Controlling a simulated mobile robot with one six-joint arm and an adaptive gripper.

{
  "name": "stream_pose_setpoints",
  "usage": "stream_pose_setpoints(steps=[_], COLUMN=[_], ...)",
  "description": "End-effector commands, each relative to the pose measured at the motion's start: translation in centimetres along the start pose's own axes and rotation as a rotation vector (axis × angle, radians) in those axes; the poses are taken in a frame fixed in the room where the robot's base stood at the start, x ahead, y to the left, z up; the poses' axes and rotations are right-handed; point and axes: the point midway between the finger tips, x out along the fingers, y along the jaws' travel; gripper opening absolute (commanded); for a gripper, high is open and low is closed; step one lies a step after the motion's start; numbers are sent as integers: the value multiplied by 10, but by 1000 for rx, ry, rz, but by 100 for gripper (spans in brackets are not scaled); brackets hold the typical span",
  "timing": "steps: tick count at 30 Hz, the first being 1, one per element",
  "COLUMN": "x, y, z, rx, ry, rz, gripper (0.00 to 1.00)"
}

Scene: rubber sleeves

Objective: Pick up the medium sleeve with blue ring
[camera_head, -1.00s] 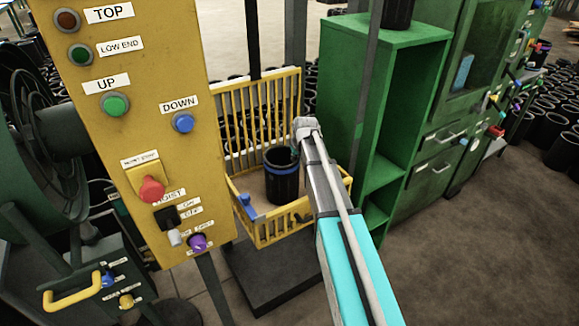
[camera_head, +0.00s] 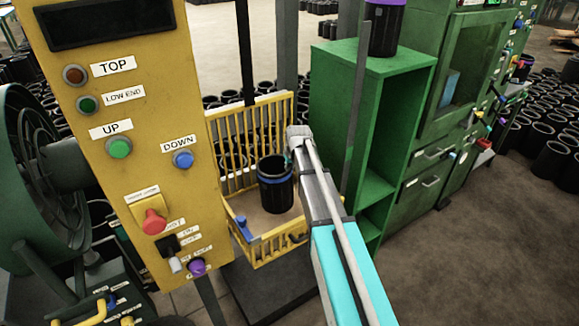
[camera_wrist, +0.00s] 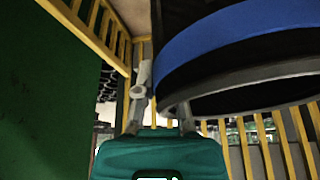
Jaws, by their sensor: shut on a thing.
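The medium sleeve (camera_head: 276,190) is a black cylinder with a blue ring near its upper rim. It is upright within the yellow basket's outline in the head view, and fills the upper right of the wrist view (camera_wrist: 235,60). My gripper (camera_wrist: 160,102) is shut on it at the rim end, with one grey finger outside the wall and the other partly hidden by the sleeve. In the head view my gripper (camera_head: 292,156) is mostly hidden behind my arm. The sleeve's base looks slightly above the basket floor, though the gap is hard to judge.
The yellow barred basket (camera_head: 222,150) surrounds the sleeve on its sides. A yellow control panel (camera_head: 140,185) stands close on the left. A green shelf (camera_head: 335,110) is close on the right, with a purple-ringed black sleeve (camera_head: 385,30) on top.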

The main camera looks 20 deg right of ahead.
Motion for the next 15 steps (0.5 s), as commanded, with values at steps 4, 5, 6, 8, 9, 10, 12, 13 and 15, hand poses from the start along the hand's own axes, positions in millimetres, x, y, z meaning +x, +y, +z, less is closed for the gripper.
stream_pose_setpoints(steps=[4,5,6,8,9,10,12,13,15], x=[-17,-19,-22,-25,-27,-28,-30,-31,-33], y=[0,0,0,0,0,0,0,0,0], z=[-7,-8,-9,-10,-11,-12,-13,-13,-14], rx=[1,1,1,1,1,1,1,1,1], ry=[1,1,1,1,1,1,1,1,1], rz=[-1,-1,-1,-1,-1,-1,-1,-1,-1], gripper=[0,0,0,0,0,0,0,0,0])
